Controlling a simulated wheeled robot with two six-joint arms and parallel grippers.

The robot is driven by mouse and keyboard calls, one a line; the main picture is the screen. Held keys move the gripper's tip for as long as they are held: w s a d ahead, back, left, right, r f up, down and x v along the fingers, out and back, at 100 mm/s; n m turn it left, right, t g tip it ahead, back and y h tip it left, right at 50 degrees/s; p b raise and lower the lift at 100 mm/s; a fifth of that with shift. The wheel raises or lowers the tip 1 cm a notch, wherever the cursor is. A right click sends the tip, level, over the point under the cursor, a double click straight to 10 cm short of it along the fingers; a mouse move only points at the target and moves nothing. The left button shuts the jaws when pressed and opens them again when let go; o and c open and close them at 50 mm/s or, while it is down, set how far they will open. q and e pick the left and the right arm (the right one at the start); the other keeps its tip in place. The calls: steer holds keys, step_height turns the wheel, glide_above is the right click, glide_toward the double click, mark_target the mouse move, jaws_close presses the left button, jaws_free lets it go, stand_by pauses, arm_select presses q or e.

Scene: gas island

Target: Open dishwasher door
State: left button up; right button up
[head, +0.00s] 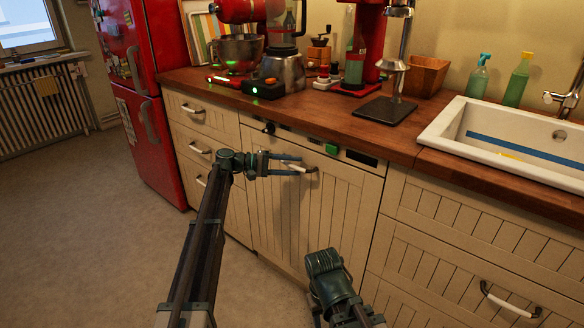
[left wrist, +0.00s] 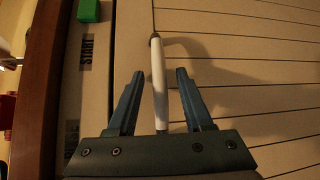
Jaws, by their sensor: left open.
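The dishwasher door (head: 325,215) is a cream planked front under the counter, and it looks shut. Its handle (head: 311,170) is a short pale bar with dark ends near the door's top; it also shows in the left wrist view (left wrist: 157,70). My left gripper (head: 296,163) is open at the handle. In the left wrist view its fingers (left wrist: 160,74) lie on either side of the bar, with a gap on both sides. My right arm (head: 328,268) shows low in front of the door; its fingers cannot be made out.
A control strip with a green button (head: 331,149) runs above the door. Drawers (head: 192,142) stand to the left and a cabinet (head: 450,255) to the right. The wooden counter (head: 325,110) carries appliances and a white sink (head: 500,130). The floor (head: 90,230) at left is clear.

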arm_select(q)
jaws_close()
stand_by(1.4)
